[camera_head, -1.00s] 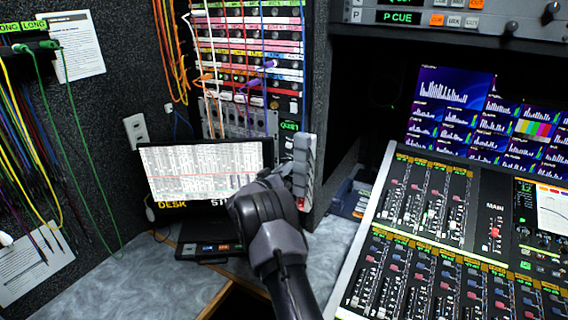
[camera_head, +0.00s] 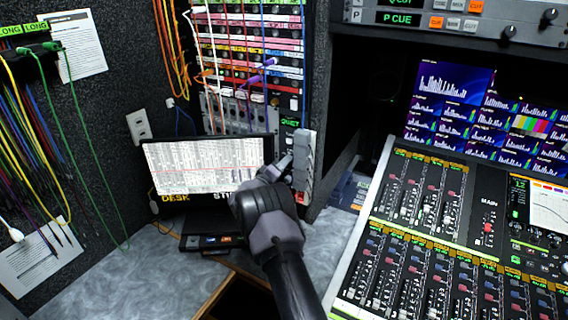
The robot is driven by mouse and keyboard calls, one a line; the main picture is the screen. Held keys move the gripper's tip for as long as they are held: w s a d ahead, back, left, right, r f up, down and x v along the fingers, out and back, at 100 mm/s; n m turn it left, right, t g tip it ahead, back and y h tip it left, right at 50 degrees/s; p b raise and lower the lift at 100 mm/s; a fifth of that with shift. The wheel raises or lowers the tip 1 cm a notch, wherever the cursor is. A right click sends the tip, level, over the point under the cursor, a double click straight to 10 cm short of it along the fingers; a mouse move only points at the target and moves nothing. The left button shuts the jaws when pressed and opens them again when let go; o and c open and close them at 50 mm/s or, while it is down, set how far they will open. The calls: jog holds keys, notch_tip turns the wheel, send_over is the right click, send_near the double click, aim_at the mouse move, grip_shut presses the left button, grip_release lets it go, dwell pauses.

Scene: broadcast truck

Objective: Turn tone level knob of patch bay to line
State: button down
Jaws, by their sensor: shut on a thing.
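The patch bay (camera_head: 250,42) stands upright at the back, with rows of coloured label strips, jacks and plugged cables. A narrow dark panel with a green-lit "QUIET" label (camera_head: 289,123) is at its lower right.
A screen (camera_head: 205,165) stands close left of my gripper. A mixing desk (camera_head: 440,230) and lit monitors (camera_head: 480,120) are at the right. Cables hang at the left (camera_head: 30,140) and over the patch bay. The grey counter (camera_head: 120,270) is clear at front left.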

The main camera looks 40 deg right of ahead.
dwell(0.3)
jog(key=c, duration=1.2)
grip_release()
jog(key=p+v, duration=0.3)
jog(key=v, duration=1.4)
jog(key=shift+s+a+p, duration=0.15)
jog(key=shift+a+p, duration=0.05)
jog(key=shift+p, duration=0.2)
